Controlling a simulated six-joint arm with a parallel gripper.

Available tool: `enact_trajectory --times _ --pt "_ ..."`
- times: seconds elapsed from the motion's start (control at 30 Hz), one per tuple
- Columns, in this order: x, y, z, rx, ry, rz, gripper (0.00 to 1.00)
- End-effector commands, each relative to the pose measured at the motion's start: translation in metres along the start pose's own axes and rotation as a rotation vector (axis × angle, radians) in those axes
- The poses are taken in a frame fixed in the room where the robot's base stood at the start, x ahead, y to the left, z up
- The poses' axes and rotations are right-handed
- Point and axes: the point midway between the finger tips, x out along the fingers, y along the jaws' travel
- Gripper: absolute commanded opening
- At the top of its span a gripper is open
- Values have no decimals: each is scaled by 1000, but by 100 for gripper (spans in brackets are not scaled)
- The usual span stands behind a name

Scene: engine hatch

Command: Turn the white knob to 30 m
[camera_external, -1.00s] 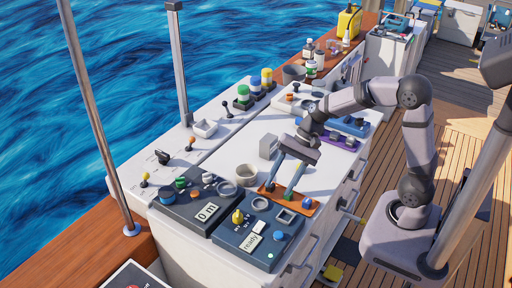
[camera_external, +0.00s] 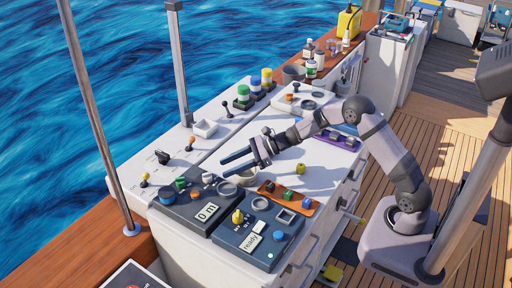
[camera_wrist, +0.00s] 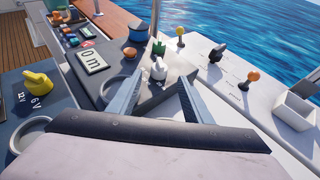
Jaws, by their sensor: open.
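The white knob (camera_wrist: 159,70) stands on the dark panel in the wrist view, between my open fingers as seen there. It is small and pale in the external view (camera_external: 208,178). The display (camera_wrist: 90,60) beside it reads "0 m"; it also shows in the external view (camera_external: 207,212). My gripper (camera_external: 223,167) is open and empty, fingers pointing left towards the knob. In the wrist view my fingertips (camera_wrist: 160,79) frame the knob, with no clear contact. Whether they reach its depth, I cannot tell.
A blue knob (camera_external: 167,194) and a green knob (camera_external: 181,183) stand near the white one. A second panel with a yellow knob (camera_external: 237,216) and a "ready" display (camera_external: 250,243) lies in front.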

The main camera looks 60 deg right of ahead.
Motion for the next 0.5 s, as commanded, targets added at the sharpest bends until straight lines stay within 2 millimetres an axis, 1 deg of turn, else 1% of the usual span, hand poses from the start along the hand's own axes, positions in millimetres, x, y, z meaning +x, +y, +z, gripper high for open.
enact_trajectory --times 0.17,0.5 --pt "13 1 1 -1 0 3 46" --pt "54 1 1 -1 2 3 46"
